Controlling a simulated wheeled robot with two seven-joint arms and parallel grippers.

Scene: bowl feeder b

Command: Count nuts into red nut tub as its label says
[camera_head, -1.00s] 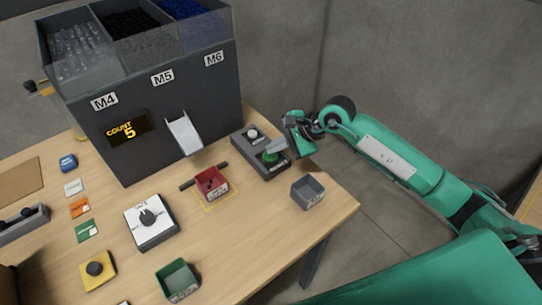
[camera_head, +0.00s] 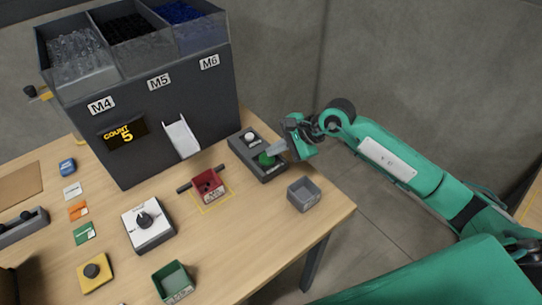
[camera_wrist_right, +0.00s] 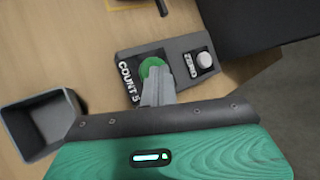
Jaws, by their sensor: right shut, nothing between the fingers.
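The red nut tub (camera_head: 208,187) stands on a yellow-outlined square below the white chute (camera_head: 182,138) of the dark feeder (camera_head: 185,100). Its label is too small to read, and I cannot make out its contents clearly. The feeder's display (camera_head: 124,133) reads "COUNT 5". The grey button box (camera_head: 257,155) has a green button (camera_wrist_right: 152,68) marked "COUNT 5" and a white button (camera_wrist_right: 204,60) marked "ZERO". My right gripper (camera_head: 275,151) is shut and empty, its fingertips at the green button; contact is hard to tell. My left gripper is not in view.
A grey tub (camera_head: 304,194) stands near the table's right edge, and a green tub (camera_head: 174,282) at the front. A white dial box (camera_head: 148,224) and a yellow button box (camera_head: 95,272) stand left. Bins labelled M4, M5 and M6 top the feeder.

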